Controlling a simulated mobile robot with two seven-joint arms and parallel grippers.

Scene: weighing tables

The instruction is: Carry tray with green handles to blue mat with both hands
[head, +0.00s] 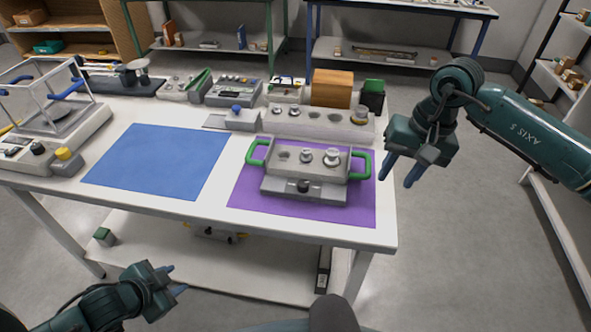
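The grey tray (325,174) has a green handle at each end and sits on the purple mat (345,212) on the right part of the table. Metal weights (331,158) stand in it. The blue mat (160,160) lies flat and empty to its left. My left gripper (177,279) is open and empty, low in front of the table's front edge, apart from the tray. My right gripper (398,175) is open and empty, just right of the tray's right green handle (361,163), and does not appear to touch it.
A balance with a glass case (45,115) stands at the table's left end. A weight block (318,122), a wooden box (332,88) and several instruments line the back of the white table (215,176). A narrow white strip separates the mats. Shelves stand behind.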

